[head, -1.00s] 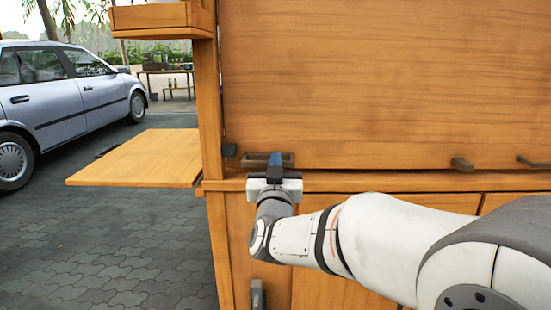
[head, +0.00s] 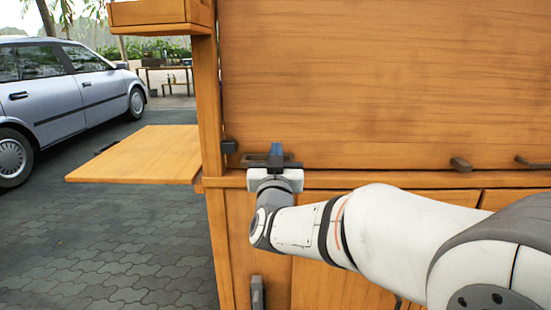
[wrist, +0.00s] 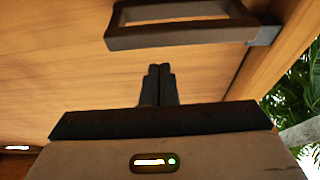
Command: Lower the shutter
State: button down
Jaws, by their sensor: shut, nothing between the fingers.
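The shutter (head: 370,80) is a large wooden panel. In the head view its lower edge lies along the ledge (head: 400,180) of the wooden stall. A dark bar handle (head: 255,160) sits at its lower left, and it also shows near the top of the wrist view (wrist: 180,38). My gripper (head: 276,149) is in front of this handle and hides part of it. In the wrist view my gripper's fingers (wrist: 157,70) are together and empty, apart from the handle and below it in the picture.
A dark block (head: 229,147) is on the post left of the handle; another (head: 461,164) is on the panel's lower right. A wooden side shelf (head: 140,156) juts out left. A car (head: 70,85) stands on the paving beyond. Cupboard doors (head: 330,285) are below the ledge.

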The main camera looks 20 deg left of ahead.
jog(key=s+r+p+v, duration=0.1)
jog(key=p+v, duration=0.1)
jog(key=v, duration=0.8)
jog(key=w+d+r+g+h+p, duration=0.1)
jog(key=w+d+r+g+p, duration=0.1)
jog(key=d+r+g+p, duration=0.4)
jog(key=w+d+r+g+p, duration=0.1)
jog(key=d+r+g+p, duration=0.1)
jog(key=d+p, duration=0.75)
jog(key=s+d+r+m+g+h+p, duration=0.1)
jog(key=s+d+r+g+h+p, duration=0.2)
jog(key=s+d+g+p, duration=0.2)
jog(key=s+d+r+m+g+h+p, duration=0.2)
jog(key=s+d+g+p, duration=0.3)
jog(key=s+d+p, duration=0.7)
jog(key=shift+s+d+r+m+h, duration=0.3)
jog(key=shift+s+d+r+h, duration=0.15)
jog(key=shift+d+r, duration=0.15)
